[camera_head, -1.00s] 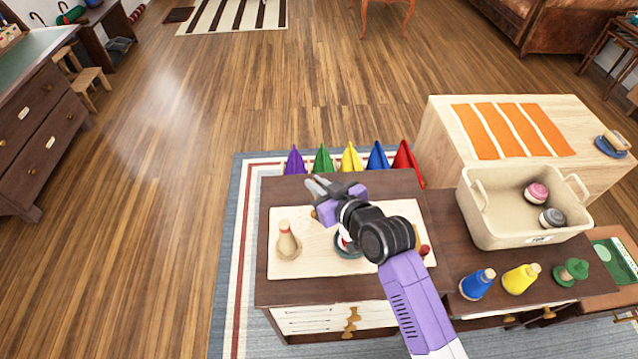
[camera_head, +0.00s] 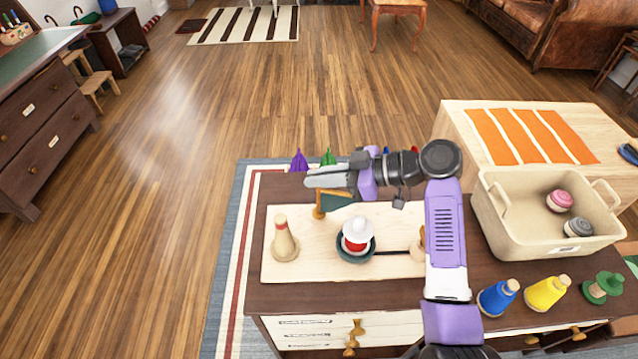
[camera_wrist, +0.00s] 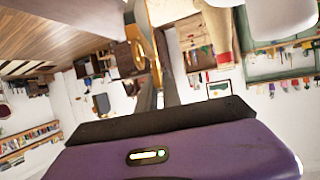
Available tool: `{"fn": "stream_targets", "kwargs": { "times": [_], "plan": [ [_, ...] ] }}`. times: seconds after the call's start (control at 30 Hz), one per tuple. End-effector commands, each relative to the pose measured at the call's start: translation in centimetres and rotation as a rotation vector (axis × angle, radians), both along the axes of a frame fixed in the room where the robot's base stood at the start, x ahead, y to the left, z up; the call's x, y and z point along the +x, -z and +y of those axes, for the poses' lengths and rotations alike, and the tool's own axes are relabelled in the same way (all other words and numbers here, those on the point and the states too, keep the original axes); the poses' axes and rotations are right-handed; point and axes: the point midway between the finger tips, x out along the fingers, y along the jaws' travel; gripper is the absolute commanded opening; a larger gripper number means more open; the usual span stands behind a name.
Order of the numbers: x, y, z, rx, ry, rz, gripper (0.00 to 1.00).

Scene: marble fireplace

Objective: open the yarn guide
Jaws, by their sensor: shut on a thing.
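The yarn guide (camera_head: 319,205) stands at the back of a pale wooden board (camera_head: 300,268) on the dark-topped cabinet. It has a gold upright part and a dark green flap that slants to the right. My gripper (camera_head: 318,180) reaches in from the right, level, directly over the guide. Its fingers are shut on the guide's gold part, which shows between them in the wrist view (camera_wrist: 148,45). The fingers hide the guide's top, and I cannot tell how far the guide is open.
A wooden cone (camera_head: 284,240) stands at left. A beige bin (camera_head: 545,235) and several coloured cones stand at right. Pointed coloured objects stand behind the cabinet.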

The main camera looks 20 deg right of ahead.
Motion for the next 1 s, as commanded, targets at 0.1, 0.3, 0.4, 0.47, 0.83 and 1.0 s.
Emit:
{"fn": "stream_targets", "kwargs": {
  "times": [0.1,0.3,0.4,0.47,0.83,1.0],
  "plan": [
    [0.1,0.23,-0.11,-0.001,-0.047,0.0,0.0],
    [0.06,0.17,-0.04,-0.003,-0.094,0.002,0.0],
    [0.05,0.15,0.01,-0.003,-0.105,0.002,0.0],
    [0.03,0.14,0.03,-0.002,-0.108,0.003,0.0],
    [0.01,0.19,0.07,-0.002,-0.109,0.004,0.17],
    [0.01,0.14,0.07,-0.002,-0.109,0.003,0.31]
  ]
}}
